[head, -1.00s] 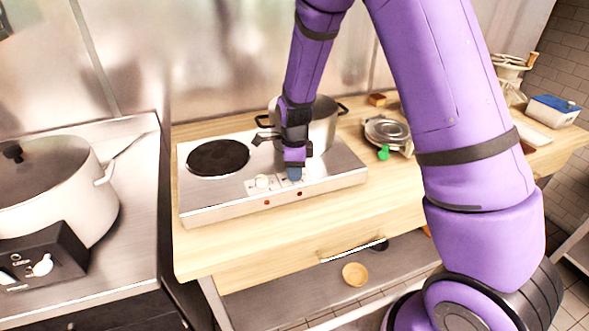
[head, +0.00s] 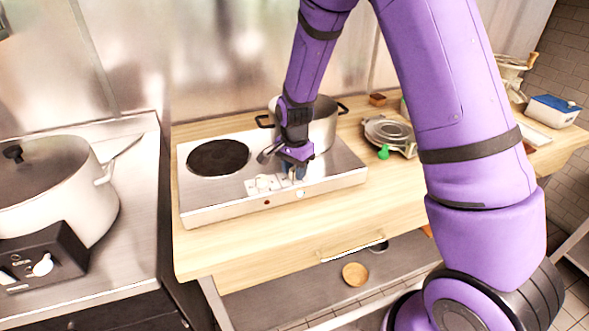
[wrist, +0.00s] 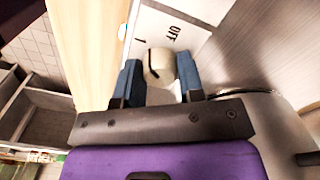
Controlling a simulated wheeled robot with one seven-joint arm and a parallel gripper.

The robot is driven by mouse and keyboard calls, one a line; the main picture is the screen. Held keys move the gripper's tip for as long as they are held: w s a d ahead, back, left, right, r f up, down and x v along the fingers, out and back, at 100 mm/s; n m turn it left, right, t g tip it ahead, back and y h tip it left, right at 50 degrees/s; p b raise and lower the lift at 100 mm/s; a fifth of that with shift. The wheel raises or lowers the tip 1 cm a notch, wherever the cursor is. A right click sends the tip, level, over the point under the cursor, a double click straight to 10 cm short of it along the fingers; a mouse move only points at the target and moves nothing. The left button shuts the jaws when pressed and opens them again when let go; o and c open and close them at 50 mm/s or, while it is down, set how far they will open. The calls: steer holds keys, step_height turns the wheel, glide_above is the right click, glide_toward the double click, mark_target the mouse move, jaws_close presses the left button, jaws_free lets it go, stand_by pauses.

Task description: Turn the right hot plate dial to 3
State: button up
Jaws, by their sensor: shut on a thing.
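The steel two-burner hot plate (head: 340,181) sits on the wooden counter. Its left dial (head: 262,183) shows pale on the front panel. My gripper (head: 293,170) is over the right side of that panel and hides most of the right dial in the head view. In the wrist view the right dial (wrist: 160,66) is a cream knob with a dark line, between my two blue fingers, which are shut on it. The labels "OFF" and "1" show beside the knob; the 3 mark is not visible.
A steel pot (head: 324,127) stands on the right burner, close behind my gripper. The left black burner (head: 217,158) is bare. A large lidded pot (head: 62,190) stands on the left counter. A metal pan-like item with a green tip (head: 384,153) lies to the right.

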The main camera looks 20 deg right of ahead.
steer(key=n, duration=0.6)
steer(key=shift+n, duration=0.3)
steer(key=n, duration=1.2)
steer(key=shift+n, duration=0.3)
steer(key=n, duration=0.5)
steer(key=shift+n, duration=0.4)
steer(key=o, duration=0.9)
step_height(320, 180, up, 11)
steer(key=shift+f, duration=0.1)
